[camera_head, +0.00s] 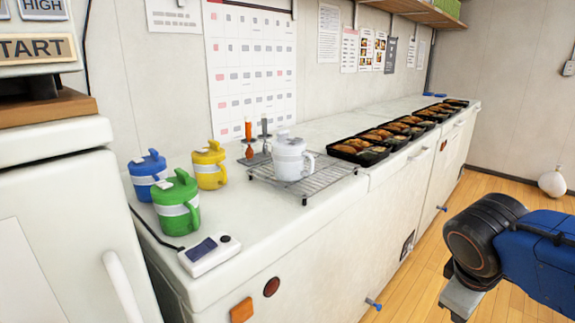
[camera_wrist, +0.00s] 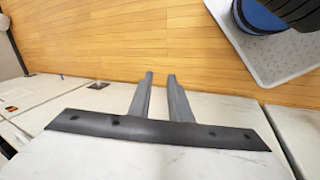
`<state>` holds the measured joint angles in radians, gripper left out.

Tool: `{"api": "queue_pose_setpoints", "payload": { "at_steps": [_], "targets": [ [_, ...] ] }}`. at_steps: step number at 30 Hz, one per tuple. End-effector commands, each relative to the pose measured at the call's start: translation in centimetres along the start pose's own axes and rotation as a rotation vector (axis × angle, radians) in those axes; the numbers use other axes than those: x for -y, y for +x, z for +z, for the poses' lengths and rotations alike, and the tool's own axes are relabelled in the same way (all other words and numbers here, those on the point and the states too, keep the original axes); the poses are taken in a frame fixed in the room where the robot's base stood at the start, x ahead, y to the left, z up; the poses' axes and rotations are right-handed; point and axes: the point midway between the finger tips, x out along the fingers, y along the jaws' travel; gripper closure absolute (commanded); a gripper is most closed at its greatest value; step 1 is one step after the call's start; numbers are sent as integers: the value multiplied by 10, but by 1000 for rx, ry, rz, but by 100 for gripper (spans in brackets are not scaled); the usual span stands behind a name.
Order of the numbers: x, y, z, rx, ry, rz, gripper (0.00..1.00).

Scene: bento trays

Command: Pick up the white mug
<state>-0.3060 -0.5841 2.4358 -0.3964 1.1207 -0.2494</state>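The white mug (camera_head: 290,163) stands upright on a wire rack (camera_head: 325,178) on the white counter, with a lid on top and its handle to the right. My gripper (camera_wrist: 160,75) shows in the wrist view with its two grey fingers apart and nothing between them. In the head view, my arm is at the lower right, over the floor in front of the counter and well away from the mug. The fingers do not show clearly there. The mug is not in the wrist view.
Blue (camera_head: 147,172), yellow (camera_head: 210,167) and green (camera_head: 176,205) mugs stand left of the rack. A small white device (camera_head: 209,255) lies at the front edge. Orange- and grey-handled utensils stand behind the rack. Several black bento trays (camera_head: 358,151) line the counter to the right.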

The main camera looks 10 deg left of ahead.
Motion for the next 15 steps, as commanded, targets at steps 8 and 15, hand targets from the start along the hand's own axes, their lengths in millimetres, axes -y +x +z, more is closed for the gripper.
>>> {"api": "queue_pose_setpoints", "payload": {
  "at_steps": [8, 15],
  "targets": [
    [-28, -18, -58, 129, -500, 202, 82],
    [-37, -50, -128, 241, -891, 419, 82]
  ]
}}
